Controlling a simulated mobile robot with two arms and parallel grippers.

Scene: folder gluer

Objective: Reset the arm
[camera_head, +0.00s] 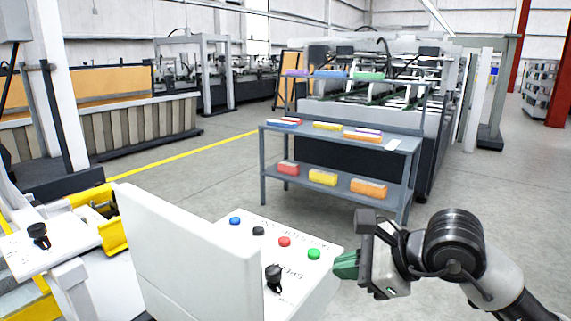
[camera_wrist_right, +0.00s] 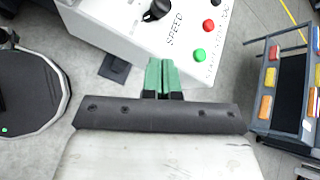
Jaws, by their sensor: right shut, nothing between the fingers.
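My right gripper (camera_head: 346,266) is in the head view at the lower right, beside the right edge of a white control panel (camera_head: 235,262). Its green fingers also show in the right wrist view (camera_wrist_right: 160,75), closed together with nothing between them. The panel carries a blue button (camera_head: 235,221), a black button (camera_head: 258,231), a red button (camera_head: 285,242), a green button (camera_head: 314,254) and a black speed knob (camera_head: 274,277). In the wrist view, the green button (camera_wrist_right: 199,55) lies ahead and right of the fingertips. My left gripper is not in view.
A grey shelf rack (camera_head: 340,133) with several coloured boxes stands beyond the panel. A large machine (camera_head: 385,85) is behind it. A white upright plate (camera_head: 188,262) and yellow-framed equipment (camera_head: 92,207) are at the left. Floor to the right of the rack is clear.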

